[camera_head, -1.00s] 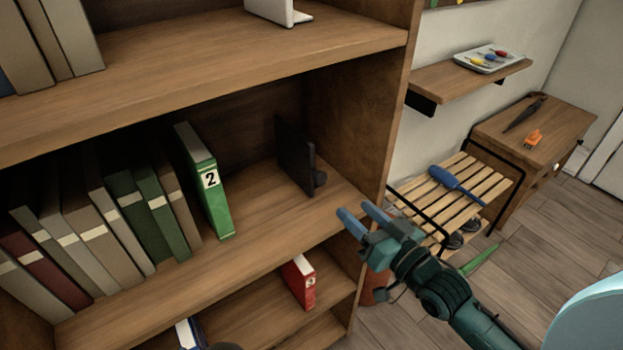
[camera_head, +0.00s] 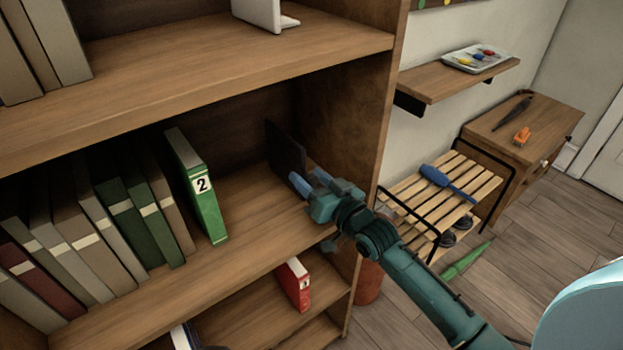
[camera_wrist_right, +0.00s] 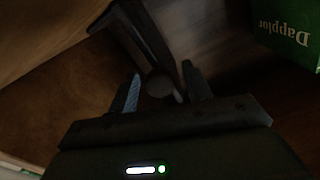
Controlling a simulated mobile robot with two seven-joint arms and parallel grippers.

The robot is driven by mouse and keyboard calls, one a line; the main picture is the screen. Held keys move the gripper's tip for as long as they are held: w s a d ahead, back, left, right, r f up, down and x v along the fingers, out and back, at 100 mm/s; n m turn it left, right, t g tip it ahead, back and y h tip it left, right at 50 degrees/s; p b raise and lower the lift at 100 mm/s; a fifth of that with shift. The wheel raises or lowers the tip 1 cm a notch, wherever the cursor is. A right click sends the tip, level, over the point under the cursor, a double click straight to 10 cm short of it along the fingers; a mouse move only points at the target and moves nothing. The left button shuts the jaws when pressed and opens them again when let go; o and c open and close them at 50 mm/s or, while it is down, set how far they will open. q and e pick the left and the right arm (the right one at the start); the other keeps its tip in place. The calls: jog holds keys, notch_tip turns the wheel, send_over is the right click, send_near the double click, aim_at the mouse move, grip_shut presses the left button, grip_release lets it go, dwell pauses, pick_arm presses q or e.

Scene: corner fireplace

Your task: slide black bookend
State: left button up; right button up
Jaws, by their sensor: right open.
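The black bookend (camera_head: 285,150) stands upright on the middle shelf, towards its right end, apart from the books. My right gripper (camera_head: 308,180) is open and reaches in over the shelf at the bookend's near side, hiding its lower part. In the right wrist view the bookend (camera_wrist_right: 146,32) lies just ahead of the open fingers (camera_wrist_right: 163,92), with its round knob (camera_wrist_right: 159,83) between them. I cannot tell whether the fingers touch it. The green book marked 2 (camera_head: 208,205) leans to the left of the bookend, with a gap between. My left gripper is not in view.
A row of leaning books (camera_head: 75,245) fills the shelf's left part. The bookcase side wall (camera_head: 365,120) is close on the right. A red book (camera_head: 294,284) stands on the shelf below. A slatted rack (camera_head: 470,185) stands outside, right.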

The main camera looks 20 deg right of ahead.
grip_shut()
dwell(0.5)
